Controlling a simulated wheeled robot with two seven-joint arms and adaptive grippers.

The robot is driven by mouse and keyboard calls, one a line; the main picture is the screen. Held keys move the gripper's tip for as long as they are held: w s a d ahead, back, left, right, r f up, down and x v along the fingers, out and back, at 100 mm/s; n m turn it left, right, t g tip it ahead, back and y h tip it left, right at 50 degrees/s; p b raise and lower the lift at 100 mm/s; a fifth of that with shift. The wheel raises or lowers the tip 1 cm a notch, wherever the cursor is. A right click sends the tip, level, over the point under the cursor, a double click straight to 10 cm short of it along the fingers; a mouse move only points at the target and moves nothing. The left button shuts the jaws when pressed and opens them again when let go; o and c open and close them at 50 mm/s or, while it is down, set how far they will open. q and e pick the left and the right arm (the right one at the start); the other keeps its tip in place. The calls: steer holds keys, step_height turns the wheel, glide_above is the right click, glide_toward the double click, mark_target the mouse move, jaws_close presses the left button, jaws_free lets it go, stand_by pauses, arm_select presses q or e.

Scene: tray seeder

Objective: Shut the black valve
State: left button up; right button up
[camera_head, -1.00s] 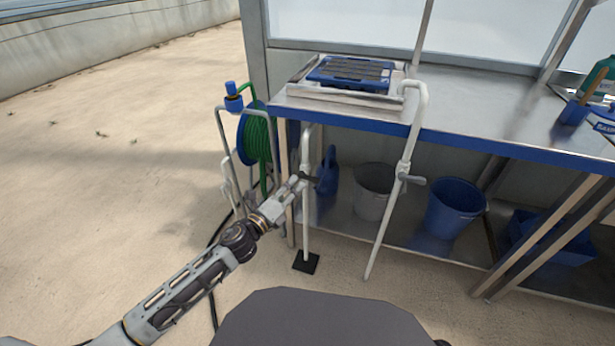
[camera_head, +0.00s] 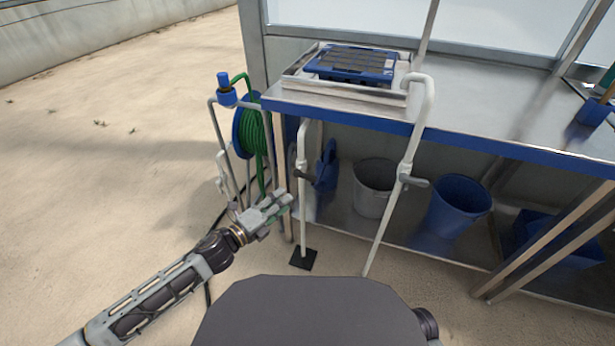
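A thin white pipe stands upright at the left end of the bench, with a dark valve handle (camera_head: 305,176) across its upper part, pointing right. A thicker white pipe (camera_head: 392,215) to its right carries a second, grey handle (camera_head: 413,181), also pointing right. I cannot tell for sure from colour alone which is the black valve. My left gripper (camera_head: 285,202) is below and left of the left handle, apart from it. Its fingers look spread, with nothing between them. My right gripper is not in view.
A steel bench with a blue edge (camera_head: 490,157) holds a blue seed tray device (camera_head: 352,62). Under it stand a blue watering can (camera_head: 327,165), a grey bucket (camera_head: 373,190) and a blue bucket (camera_head: 458,205). Open floor lies further left.

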arm_select(q)
steer(key=shift+s+d+r+n+h, duration=0.2)
steer(key=shift+d+r+n+h, duration=0.1)
steer(key=shift+n, duration=0.3)
stand_by(0.3)
steer(key=shift+w+d, duration=0.15)
